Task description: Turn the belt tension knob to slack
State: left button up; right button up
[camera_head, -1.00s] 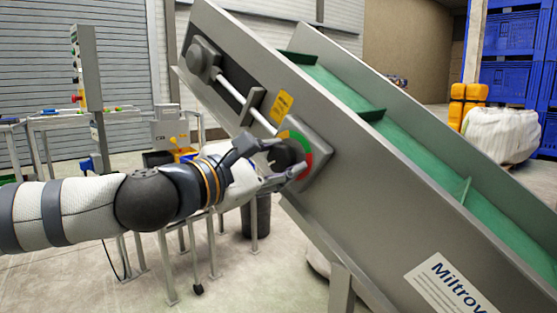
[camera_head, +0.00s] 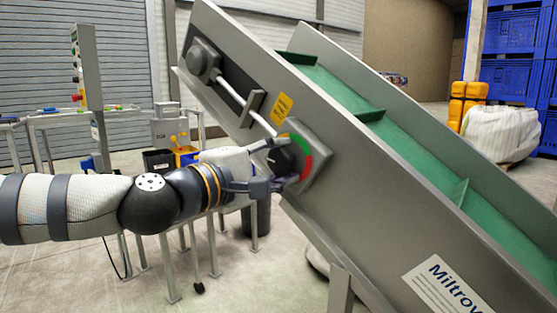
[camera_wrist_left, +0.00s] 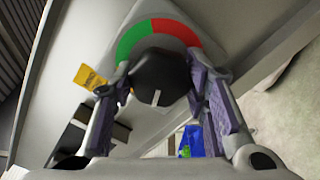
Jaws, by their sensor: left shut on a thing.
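The belt tension knob (camera_head: 279,162) is a dark round knob on a grey plate on the side of the inclined conveyor (camera_head: 375,210). A dial arc with a green part (camera_head: 299,143) and a red part (camera_head: 307,166) lies around it. In the left wrist view the knob (camera_wrist_left: 160,80) shows a pale pointer mark on its near edge. My left gripper (camera_head: 281,164) is shut on the knob, with one finger on each side of it in the left wrist view (camera_wrist_left: 160,92). In the head view the fingers and wrist hide part of the knob. My right gripper is not in view.
A rod (camera_head: 240,105) and a yellow label (camera_head: 282,106) are on the conveyor side above the knob. Metal frame tables (camera_head: 60,125) stand behind my arm. Blue crates (camera_head: 510,55) and a wrapped bale (camera_head: 500,134) stand at the right.

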pick_arm(q)
jog(key=shift+m, duration=1.2)
jog(key=o, duration=1.2)
jog(key=shift+c, duration=0.2)
jog(key=v, duration=1.2)
